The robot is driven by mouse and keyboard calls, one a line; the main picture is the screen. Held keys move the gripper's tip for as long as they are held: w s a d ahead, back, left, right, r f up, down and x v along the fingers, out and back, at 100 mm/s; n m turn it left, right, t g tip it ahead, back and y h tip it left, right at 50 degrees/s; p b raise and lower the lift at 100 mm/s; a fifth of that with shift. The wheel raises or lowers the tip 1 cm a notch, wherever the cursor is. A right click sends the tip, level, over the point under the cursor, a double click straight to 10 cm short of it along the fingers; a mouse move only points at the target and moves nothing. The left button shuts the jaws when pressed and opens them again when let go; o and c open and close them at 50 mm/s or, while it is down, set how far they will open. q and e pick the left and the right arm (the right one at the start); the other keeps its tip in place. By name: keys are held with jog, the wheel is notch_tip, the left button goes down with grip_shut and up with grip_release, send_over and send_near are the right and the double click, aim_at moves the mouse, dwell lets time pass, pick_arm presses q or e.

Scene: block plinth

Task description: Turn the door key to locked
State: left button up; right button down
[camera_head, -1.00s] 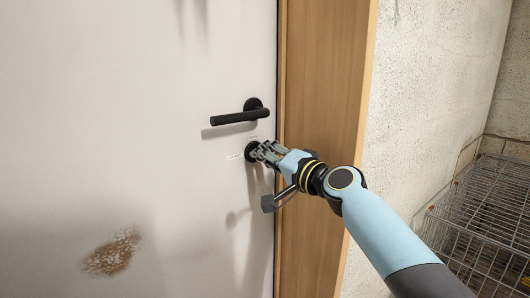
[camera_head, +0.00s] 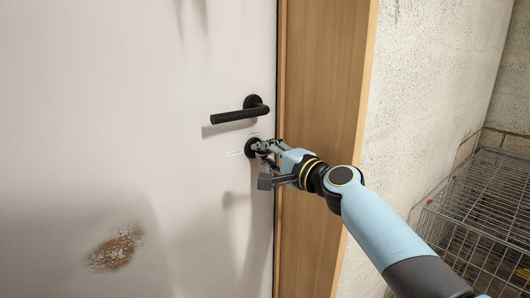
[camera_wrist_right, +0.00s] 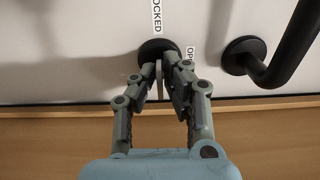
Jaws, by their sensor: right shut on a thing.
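The white door (camera_head: 120,120) carries a round black lock (camera_head: 249,148) below its handle; the lock also shows in the wrist view (camera_wrist_right: 152,47). My right gripper (camera_head: 262,148) is at the lock, its fingers closed on the key. In the wrist view the fingertips (camera_wrist_right: 160,72) meet in front of the lock, and a thin grey strip of the key (camera_wrist_right: 160,88) shows between them. Most of the key is hidden by the fingers. A label reading "LOCKED" (camera_wrist_right: 156,16) lies straight beyond the fingertips, and a partly covered "OP…" label (camera_wrist_right: 190,56) lies to their right. My left gripper is not in view.
The black lever handle (camera_head: 238,116) is just above the lock and stands out from the door. The wooden frame (camera_head: 322,120) is close on the right, then a rough wall (camera_head: 430,90). A wire cage (camera_head: 490,210) stands at the lower right.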

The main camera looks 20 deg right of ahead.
jog(key=c, duration=1.5)
grip_release()
jog(key=shift+d, duration=0.1)
jog(key=v, duration=1.2)
